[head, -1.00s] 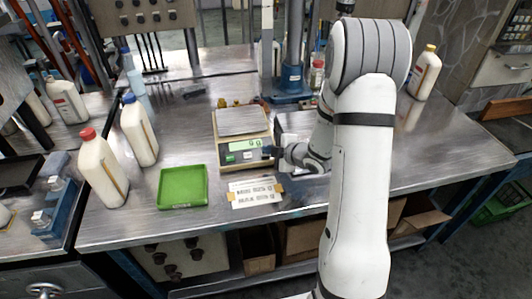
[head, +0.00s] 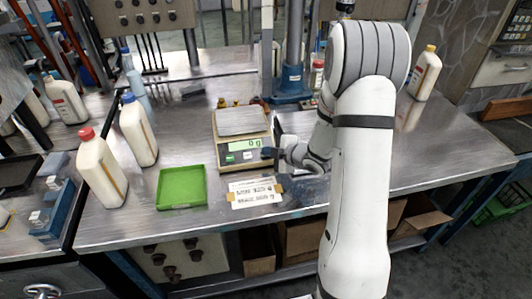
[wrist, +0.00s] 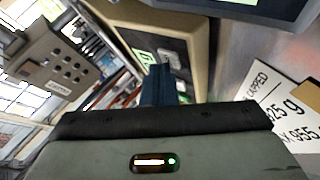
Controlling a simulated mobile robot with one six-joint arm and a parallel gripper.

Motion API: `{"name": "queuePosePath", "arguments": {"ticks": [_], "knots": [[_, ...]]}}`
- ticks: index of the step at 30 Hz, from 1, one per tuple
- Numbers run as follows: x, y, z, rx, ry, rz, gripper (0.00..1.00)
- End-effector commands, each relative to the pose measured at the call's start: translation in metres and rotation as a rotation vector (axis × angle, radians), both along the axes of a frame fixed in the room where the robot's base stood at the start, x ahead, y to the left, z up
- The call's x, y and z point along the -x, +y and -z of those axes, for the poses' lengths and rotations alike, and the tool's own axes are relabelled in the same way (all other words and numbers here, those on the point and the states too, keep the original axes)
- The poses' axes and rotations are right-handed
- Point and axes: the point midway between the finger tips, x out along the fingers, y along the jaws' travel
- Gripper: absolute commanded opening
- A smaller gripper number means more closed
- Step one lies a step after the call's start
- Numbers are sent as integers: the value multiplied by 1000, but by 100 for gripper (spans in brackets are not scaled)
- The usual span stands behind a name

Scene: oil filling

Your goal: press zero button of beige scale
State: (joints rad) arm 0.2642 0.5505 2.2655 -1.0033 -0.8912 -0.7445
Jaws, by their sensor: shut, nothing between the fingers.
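The beige scale (head: 222,163) stands on the metal bench with a bare grey weighing pan (head: 240,121) and a lit green display (head: 244,144). Green and white buttons (head: 230,159) sit on its front panel. My gripper (head: 268,153) is shut and empty, its dark fingertips at the right end of that panel, hiding that part. In the wrist view the shut fingers (wrist: 158,84) point at the panel beside grey buttons of the scale (wrist: 198,40). I cannot tell whether the fingertips touch a button.
A green tray (head: 181,187) and a white printed card (head: 255,192) lie in front of the scale. White bottles (head: 101,171) with red and blue caps stand at left. A blue-based stand (head: 290,82) is behind.

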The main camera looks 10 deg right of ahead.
Motion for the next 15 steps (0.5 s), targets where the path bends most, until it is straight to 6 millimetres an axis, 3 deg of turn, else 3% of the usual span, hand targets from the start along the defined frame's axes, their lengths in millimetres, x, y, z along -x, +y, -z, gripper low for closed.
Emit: {"name": "queuePosePath", "arguments": {"ticks": [15], "knots": [[6, 0, -15, 1, 1, 0, 0]]}}
